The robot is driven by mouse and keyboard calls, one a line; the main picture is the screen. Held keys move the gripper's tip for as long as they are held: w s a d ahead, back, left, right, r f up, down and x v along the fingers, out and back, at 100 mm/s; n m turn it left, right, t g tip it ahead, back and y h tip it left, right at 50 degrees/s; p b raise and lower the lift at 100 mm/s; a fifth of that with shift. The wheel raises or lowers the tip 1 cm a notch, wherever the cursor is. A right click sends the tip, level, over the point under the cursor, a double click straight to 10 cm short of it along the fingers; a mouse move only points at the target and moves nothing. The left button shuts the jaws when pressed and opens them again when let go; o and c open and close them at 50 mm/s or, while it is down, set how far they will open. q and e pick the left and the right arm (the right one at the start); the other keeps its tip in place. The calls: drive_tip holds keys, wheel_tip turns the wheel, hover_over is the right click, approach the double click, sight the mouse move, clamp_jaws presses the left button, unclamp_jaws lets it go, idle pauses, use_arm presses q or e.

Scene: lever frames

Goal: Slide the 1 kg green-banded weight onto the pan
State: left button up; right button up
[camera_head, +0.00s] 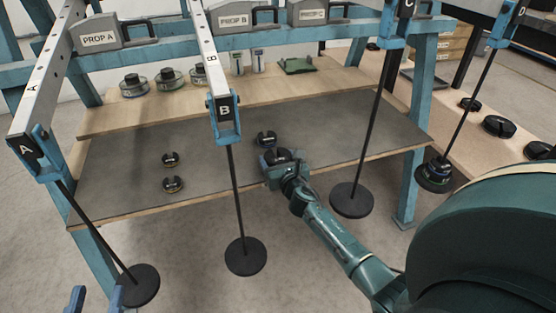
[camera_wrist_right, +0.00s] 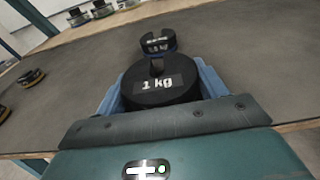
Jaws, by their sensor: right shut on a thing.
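My right gripper (camera_head: 277,164) is shut on a black round weight (camera_head: 278,155) over the grey shelf. In the right wrist view this weight (camera_wrist_right: 160,84) reads "1 kg" and sits between the blue fingers; its green band cannot be made out. Round black pans hang on rods: pan A (camera_head: 138,286), pan B (camera_head: 245,257) and pan C (camera_head: 351,200) are empty. The pan at the right (camera_head: 434,184) carries weights. Which pan is meant is not shown. My left gripper (camera_head: 95,299) shows only two blue fingertips, apart, at the bottom left.
A slotted black weight (camera_head: 266,138) stands just beyond the held one. Two more weights (camera_head: 170,159) (camera_head: 173,184) sit left on the grey shelf (camera_head: 120,165). Rod B (camera_head: 236,190) hangs before the shelf, left of my right gripper. Lever beams (camera_head: 205,55) pass overhead.

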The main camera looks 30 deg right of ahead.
drive_tip(key=shift+c, duration=0.6)
drive_tip(key=shift+w+r, duration=0.1)
drive_tip(key=shift+r, duration=0.1)
drive_tip(key=shift+r+p, duration=1.55)
